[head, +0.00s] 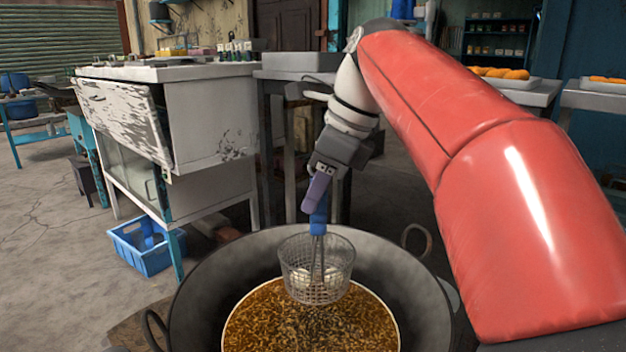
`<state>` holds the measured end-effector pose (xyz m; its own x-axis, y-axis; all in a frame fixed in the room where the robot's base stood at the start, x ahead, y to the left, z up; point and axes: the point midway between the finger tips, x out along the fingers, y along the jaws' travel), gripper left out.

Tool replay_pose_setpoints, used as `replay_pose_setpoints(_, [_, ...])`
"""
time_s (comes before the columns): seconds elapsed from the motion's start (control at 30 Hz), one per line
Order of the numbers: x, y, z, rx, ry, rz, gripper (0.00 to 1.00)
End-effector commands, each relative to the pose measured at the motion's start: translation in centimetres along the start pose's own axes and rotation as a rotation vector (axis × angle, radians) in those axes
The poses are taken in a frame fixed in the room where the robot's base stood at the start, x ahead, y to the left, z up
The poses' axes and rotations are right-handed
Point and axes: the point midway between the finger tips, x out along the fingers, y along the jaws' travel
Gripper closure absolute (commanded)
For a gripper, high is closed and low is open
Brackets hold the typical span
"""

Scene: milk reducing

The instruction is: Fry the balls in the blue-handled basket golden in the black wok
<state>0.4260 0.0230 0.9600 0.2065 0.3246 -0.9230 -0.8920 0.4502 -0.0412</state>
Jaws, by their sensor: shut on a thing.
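The black wok (205,285) stands in the lower middle of the head view, with brown, bubbling-looking oil (310,327) in it. My gripper (318,200) is shut on the blue handle (319,222) of the wire basket (302,250). The basket hangs upright over the wok, overlapping the far part of the oil in the picture. Pale, whitish balls (318,276) show through the mesh at its bottom. I cannot tell whether the basket's bottom touches the oil. The gripper's fingertips are small and partly hidden by the handle.
A white cabinet (205,125) stands behind the wok on the left, with a blue crate (146,247) on the floor by it. Trays of orange items (503,73) rest on tables at the back right. The wok has loop handles (417,240) at its rim.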

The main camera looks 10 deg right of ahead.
Motion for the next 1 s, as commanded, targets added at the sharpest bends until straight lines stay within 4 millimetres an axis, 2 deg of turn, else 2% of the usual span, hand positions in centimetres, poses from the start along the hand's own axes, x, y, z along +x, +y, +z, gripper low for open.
replay_pose_setpoints(0.17, [1.4, 0.1, -0.6, 0.000, 0.000, 0.001, 0.97])
replay_pose_setpoints(0.3, [3.5, 0.2, -1.4, -0.001, -0.001, -0.001, 0.97])
replay_pose_setpoints(1.0, [10.8, 0.5, -4.5, -0.001, 0.000, 0.000, 0.97])
